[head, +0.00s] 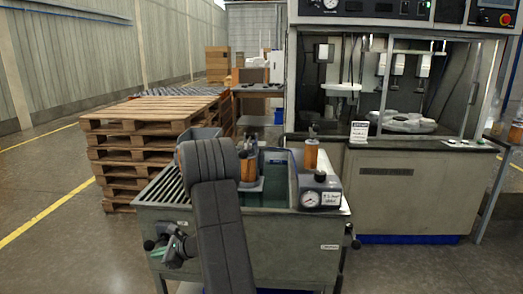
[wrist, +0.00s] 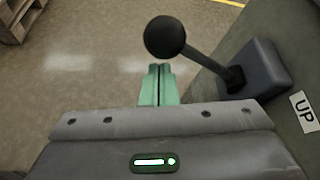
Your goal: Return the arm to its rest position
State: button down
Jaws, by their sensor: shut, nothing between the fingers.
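My arm (head: 220,225) reaches forward and bends down over the left front of a grey-green workbench in the head view. My gripper (wrist: 159,72) shows green fingers closed together with nothing between them in the wrist view. In the head view my gripper (head: 170,252) hangs at the left of the bench front, partly small and hard to make out. A lever with a black ball knob (wrist: 165,37) stands close beside the fingers, apart from them in the picture. Its grey base (wrist: 256,72) sits on a panel with an "UP" label (wrist: 304,110).
The bench (head: 275,232) carries an orange cartridge (head: 249,166), another orange cartridge (head: 311,156) and a gauge box (head: 320,193). Stacked pallets (head: 130,150) stand behind left. A large machine cabinet (head: 410,190) stands right. Floor (head: 50,255) at left is clear.

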notch_tip(320, 180, down, 9)
jog(key=w+n+t+y+b, duration=0.1)
jog(key=n+t+b, duration=0.3)
jog(key=b, duration=1.4)
jog(key=shift+w+n, duration=0.4)
jog(key=shift+n, duration=0.6)
jog(key=shift+d+r, duration=0.1)
